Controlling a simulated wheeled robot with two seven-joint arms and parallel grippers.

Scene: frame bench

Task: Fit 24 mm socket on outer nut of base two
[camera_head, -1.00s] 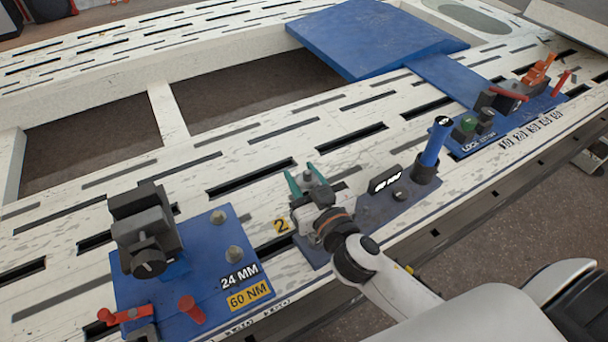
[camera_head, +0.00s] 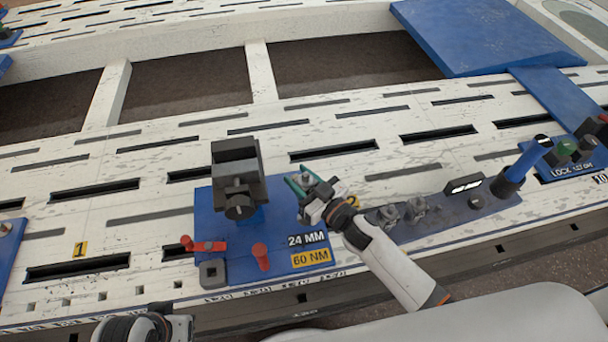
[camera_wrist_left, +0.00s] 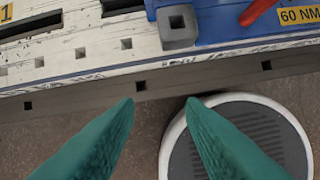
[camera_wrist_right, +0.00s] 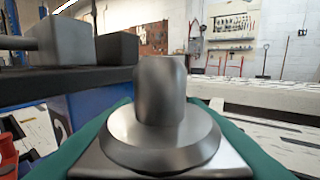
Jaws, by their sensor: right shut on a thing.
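Base two is a blue plate (camera_head: 225,262) with a dark clamp block (camera_head: 237,165) and labels "24 MM" (camera_head: 307,239) and "60 NM". My right gripper (camera_head: 303,186) is at its right side, shut on a grey metal socket (camera_wrist_right: 160,100), upright between the green fingers in the right wrist view. The socket has a wide collar below a narrower top. The plate's nuts are hidden or cannot be told apart near the gripper, and I cannot tell whether the socket touches one. My left gripper (camera_wrist_left: 160,102) is open and empty, over the floor in front of the bench.
A yellow "1" tag (camera_head: 80,249) marks the left. Slotted bench top lies behind.

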